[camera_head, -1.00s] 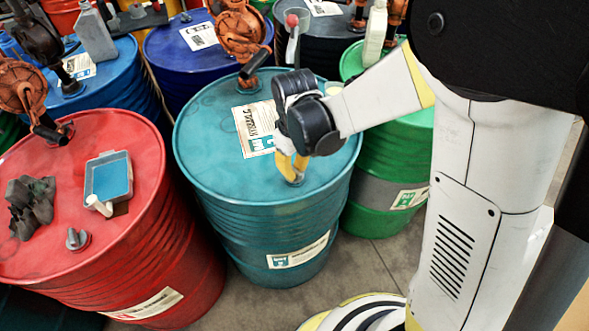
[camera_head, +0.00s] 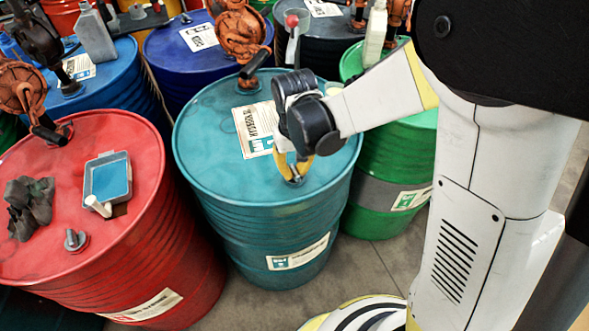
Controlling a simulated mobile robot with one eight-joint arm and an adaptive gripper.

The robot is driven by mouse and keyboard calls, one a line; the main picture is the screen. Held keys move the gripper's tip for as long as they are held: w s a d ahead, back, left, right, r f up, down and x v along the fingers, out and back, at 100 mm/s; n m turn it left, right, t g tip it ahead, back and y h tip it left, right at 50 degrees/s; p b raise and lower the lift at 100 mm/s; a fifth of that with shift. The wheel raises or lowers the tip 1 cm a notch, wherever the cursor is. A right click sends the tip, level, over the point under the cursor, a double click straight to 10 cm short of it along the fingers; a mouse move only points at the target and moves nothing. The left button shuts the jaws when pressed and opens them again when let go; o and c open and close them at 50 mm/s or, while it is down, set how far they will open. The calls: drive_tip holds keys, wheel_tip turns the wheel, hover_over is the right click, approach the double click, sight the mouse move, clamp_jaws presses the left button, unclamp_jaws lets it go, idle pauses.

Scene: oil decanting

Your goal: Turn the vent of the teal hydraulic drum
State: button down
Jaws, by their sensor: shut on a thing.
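The teal hydraulic drum (camera_head: 215,160) stands upright in the middle of the head view, with a white label (camera_head: 253,128) on its lid. Its vent (camera_head: 295,180) is a small grey fitting near the lid's front right edge. My gripper (camera_head: 293,172) points down at the vent from above, its yellow fingers on either side of it. The fingers are shut on the vent, and they hide part of it. The wrist covers part of the lid behind. An orange pump (camera_head: 243,35) rises from the back of the teal drum.
A red drum (camera_head: 100,240) at the left carries a blue tray (camera_head: 107,180), a dark rag (camera_head: 28,208) and its own grey vent (camera_head: 75,240). A green drum (camera_head: 392,165) stands close at the right. Blue drums stand behind. Bare floor shows in front.

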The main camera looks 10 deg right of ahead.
sight(294, 170)
drive_tip(key=c, duration=1.4)
unclamp_jaws()
wheel_tip(294, 170, up, 12)
drive_tip(key=s+d+r+m+t, duration=0.1)
drive_tip(key=s+d+t, duration=0.1)
drive_tip(key=s+d, duration=0.1)
drive_tip(key=s+d+r+m+t, duration=0.1)
drive_tip(key=s+d+r+t, duration=0.1)
drive_tip(key=s+d, duration=0.2)
drive_tip(key=s+d+r+m+t, duration=0.1)
drive_tip(key=s+d+t, duration=0.2)
drive_tip(key=d, duration=0.3)
drive_tip(key=shift+s+d+r, duration=0.25)
drive_tip(key=shift+s+r, duration=0.05)
drive_tip(key=shift+s, duration=0.15)
